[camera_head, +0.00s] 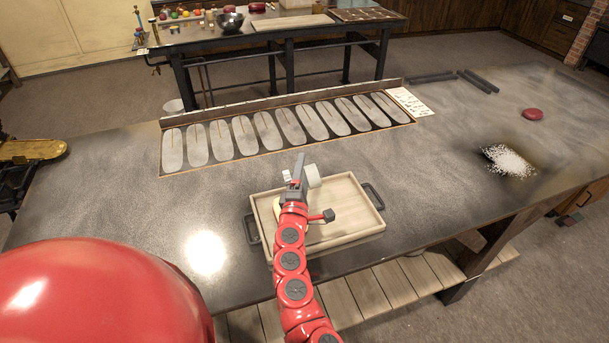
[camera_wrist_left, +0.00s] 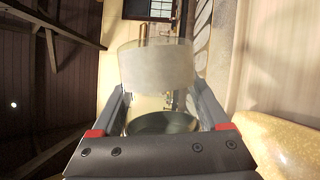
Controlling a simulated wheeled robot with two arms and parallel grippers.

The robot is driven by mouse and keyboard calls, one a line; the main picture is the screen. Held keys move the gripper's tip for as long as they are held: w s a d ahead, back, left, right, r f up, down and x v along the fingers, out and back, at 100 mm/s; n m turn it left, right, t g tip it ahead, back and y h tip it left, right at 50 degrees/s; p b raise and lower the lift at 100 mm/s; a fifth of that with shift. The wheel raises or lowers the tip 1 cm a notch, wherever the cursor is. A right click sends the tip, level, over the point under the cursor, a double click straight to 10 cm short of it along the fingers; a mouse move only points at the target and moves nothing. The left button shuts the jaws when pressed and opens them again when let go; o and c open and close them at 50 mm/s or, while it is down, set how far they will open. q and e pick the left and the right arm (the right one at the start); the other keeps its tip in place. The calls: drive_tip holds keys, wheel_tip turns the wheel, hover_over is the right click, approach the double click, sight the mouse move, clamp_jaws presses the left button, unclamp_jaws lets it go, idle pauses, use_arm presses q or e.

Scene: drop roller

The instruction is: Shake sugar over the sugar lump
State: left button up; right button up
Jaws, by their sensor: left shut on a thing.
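My left gripper (camera_head: 301,172) is above the wooden tray (camera_head: 345,191) and is shut on a pale shaker (camera_head: 314,176). In the left wrist view the shaker (camera_wrist_left: 157,68) sits between the two fingers of the gripper (camera_wrist_left: 160,105), with a dark round end nearest the camera. A yellowish lump (camera_head: 277,207), probably the sugar lump, lies in the tray, mostly hidden behind my arm. In the left wrist view a glossy, speckled yellow lump (camera_wrist_left: 280,145) fills the lower right. My right gripper is not in view.
A white granular pile (camera_head: 510,160) and a red disc (camera_head: 533,114) lie on the table's right side. A rack of long oval moulds (camera_head: 265,129) runs along the back. A second table (camera_head: 285,30) stands behind.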

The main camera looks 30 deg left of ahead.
sight(308, 187)
use_arm(q)
drive_tip(key=shift+s+d, duration=0.7)
drive_tip(key=shift+d, duration=0.3)
drive_tip(key=shift+s+d, duration=0.6)
drive_tip(key=shift+r, duration=0.1)
